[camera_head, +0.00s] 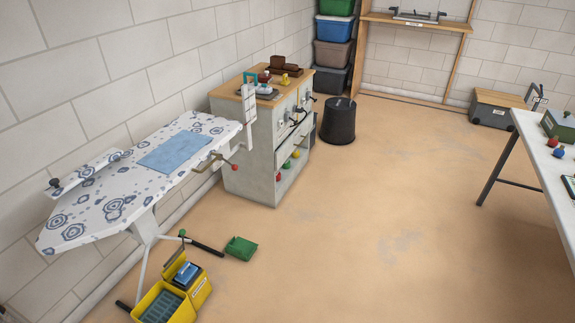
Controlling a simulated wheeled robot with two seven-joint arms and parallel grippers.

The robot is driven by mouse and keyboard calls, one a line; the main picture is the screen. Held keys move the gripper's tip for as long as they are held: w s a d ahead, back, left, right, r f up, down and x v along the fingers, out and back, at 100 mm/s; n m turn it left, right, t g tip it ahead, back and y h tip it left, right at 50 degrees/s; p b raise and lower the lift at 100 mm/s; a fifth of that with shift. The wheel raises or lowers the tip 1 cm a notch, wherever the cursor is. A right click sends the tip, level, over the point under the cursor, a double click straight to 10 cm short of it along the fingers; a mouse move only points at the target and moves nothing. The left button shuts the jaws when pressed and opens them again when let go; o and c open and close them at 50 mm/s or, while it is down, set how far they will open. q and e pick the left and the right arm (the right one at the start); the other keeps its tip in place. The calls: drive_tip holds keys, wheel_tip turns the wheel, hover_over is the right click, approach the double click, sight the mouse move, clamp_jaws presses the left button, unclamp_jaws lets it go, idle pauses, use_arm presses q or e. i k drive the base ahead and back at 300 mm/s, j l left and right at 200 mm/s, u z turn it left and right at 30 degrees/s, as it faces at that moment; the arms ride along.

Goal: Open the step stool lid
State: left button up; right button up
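No thing in view is plainly marked as the step stool. A low box (489,115) with a flat brown wooden lid (497,97) stands on the floor at the back right against the wall, and its lid looks shut. It has a pale label on its front. A round black stool-like drum (339,124) stands upright on the floor beside the cabinet, its top flat and closed. I cannot tell which of the two is the step stool. Neither of my grippers is in view.
An ironing board (85,213) with a blue cloth and a grey cabinet (254,160) line the left wall. A yellow bucket (178,307) and green dustpan (241,248) lie front left. Stacked bins (332,54) stand behind. A white table (557,170) juts in at right. The middle floor is clear.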

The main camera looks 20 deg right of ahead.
sight(343, 104)
drive_tip(key=i+l+z, duration=0.8)
drive_tip(key=i+z, duration=0.15)
drive_tip(key=i, duration=0.2)
drive_tip(key=i+z, duration=0.4)
drive_tip(key=i, duration=2.15)
drive_tip(key=l, duration=0.1)
